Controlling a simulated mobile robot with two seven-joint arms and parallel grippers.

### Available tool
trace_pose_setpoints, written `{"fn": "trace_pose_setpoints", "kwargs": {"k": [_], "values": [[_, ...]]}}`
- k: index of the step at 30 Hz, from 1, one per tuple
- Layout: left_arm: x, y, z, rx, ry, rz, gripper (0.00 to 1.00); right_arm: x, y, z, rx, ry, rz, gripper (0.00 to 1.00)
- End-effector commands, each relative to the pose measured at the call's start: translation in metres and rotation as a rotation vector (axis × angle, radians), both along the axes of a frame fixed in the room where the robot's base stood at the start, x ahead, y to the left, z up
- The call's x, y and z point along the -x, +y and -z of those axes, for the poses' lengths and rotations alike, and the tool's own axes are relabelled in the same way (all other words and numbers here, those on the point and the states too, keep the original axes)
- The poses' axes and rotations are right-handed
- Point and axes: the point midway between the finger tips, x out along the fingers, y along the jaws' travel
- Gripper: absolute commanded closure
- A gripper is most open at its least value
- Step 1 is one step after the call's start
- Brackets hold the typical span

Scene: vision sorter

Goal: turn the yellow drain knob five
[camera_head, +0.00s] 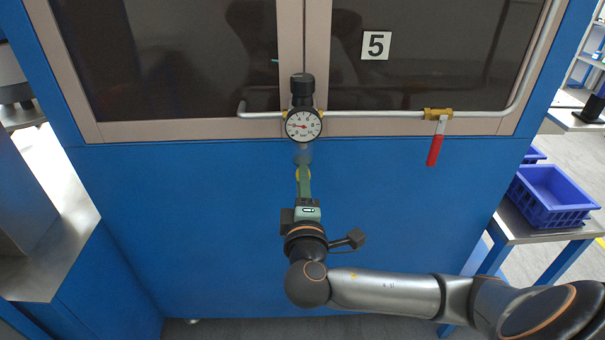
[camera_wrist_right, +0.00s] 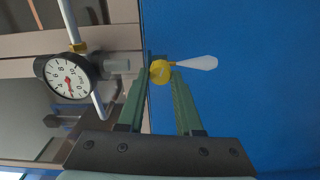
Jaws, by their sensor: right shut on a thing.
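The yellow drain knob (camera_wrist_right: 160,71) sits below the pressure gauge, at the lower end of the clear bowl under the filter. In the right wrist view the green fingers of my right gripper (camera_wrist_right: 158,76) are closed on the knob, one on each side. A pale, rounded piece points away from the knob there. My left gripper is in neither view.
The round gauge (camera_head: 303,125) hangs just above the knob, under a black regulator cap (camera_head: 302,84). A pipe carries a red-handled valve (camera_head: 435,148) to the right. A blue crate (camera_head: 549,196) stands at the right.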

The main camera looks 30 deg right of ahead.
Motion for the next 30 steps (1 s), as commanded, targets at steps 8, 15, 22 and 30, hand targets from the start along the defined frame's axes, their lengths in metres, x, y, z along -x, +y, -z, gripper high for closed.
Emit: {"fn": "trace_pose_setpoints", "kwargs": {"k": [8, 15, 22, 30], "values": [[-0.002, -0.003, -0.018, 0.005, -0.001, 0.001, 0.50, 0.000, -0.001, -0.003, 0.110, 0.067, 0.003, 1.00], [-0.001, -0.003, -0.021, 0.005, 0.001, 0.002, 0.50, 0.000, -0.001, -0.001, 0.145, 0.086, 0.003, 1.00], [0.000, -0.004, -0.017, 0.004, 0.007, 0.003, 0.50, 0.000, -0.001, -0.001, 0.149, 0.088, 0.002, 1.00], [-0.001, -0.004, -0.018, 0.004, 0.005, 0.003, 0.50, 0.000, -0.001, 0.000, 0.147, 0.088, 0.002, 0.54]]}}
